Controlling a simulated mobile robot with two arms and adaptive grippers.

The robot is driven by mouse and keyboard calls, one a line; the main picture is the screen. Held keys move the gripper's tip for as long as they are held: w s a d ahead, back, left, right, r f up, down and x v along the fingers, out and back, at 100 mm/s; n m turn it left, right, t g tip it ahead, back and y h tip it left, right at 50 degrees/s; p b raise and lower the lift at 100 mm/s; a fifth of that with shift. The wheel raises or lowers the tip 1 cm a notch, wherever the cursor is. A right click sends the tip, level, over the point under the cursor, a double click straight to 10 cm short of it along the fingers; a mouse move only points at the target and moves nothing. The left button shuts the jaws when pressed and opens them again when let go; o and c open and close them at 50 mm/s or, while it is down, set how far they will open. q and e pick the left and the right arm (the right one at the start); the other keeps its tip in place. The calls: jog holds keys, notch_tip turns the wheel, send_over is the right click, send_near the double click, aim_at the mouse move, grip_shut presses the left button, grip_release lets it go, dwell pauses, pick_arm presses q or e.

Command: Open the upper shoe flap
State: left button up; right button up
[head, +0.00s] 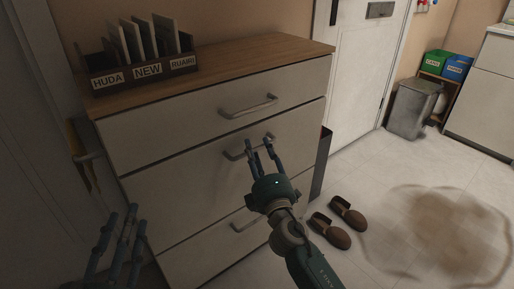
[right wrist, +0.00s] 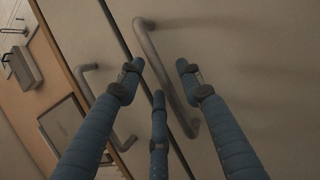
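A white cabinet with a wooden top has a drawer (head: 290,92) above two larger fronts. The upper flap (head: 180,182) is closed, with a metal bar handle (head: 235,153). My right gripper (head: 262,150) is at the right part of this handle, its fingers spread. In the right wrist view the handle (right wrist: 168,75) lies between the parted fingers (right wrist: 158,75), which do not look clamped on it. The lower flap (head: 200,245) is closed too. My left gripper (head: 122,222) is at the lower left, fingers apart and empty, away from the cabinet's handles.
A holder (head: 143,72) labelled HUDA, NEW and RUAIRI stands on the cabinet. The drawer handle (head: 248,107) is above my right gripper. Brown shoes (head: 330,232) lie on the floor to the right. A dark stain (head: 445,235) and a metal bin (head: 410,108) are further right.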

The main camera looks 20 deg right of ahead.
jog(key=shift+w, duration=0.5)
grip_shut()
